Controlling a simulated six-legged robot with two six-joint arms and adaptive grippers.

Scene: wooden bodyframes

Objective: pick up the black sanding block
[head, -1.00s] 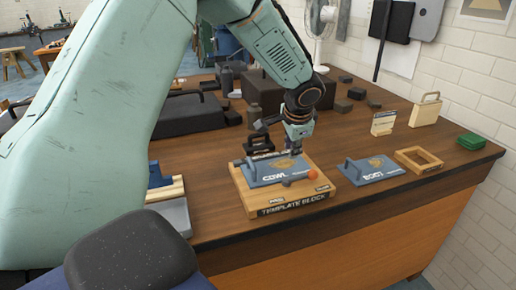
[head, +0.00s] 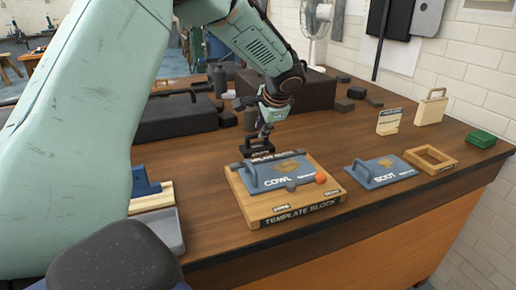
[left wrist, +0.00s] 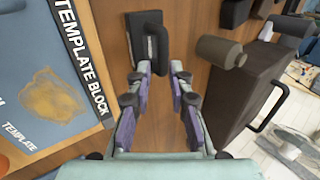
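The black sanding block (head: 257,150), a dark block with a loop handle, sits on the wooden bench just behind the template block. In the left wrist view the block (left wrist: 143,32) lies at the top middle, its handle pointing along the view just ahead of the fingertips. My left gripper (head: 266,128) hangs right above it, partly covering it in the head view. In the left wrist view the left gripper (left wrist: 159,72) has its fingers apart with nothing between them. Contact with the handle cannot be made out. My right gripper is not in view.
The wooden template block (head: 290,210) with a blue "COWL" plate (head: 275,176) stands close in front. A blue "BOOT" plate (head: 378,173) and wooden frame (head: 430,160) lie to the right. A grey bottle (head: 220,82) and large dark blocks (head: 178,118) stand behind.

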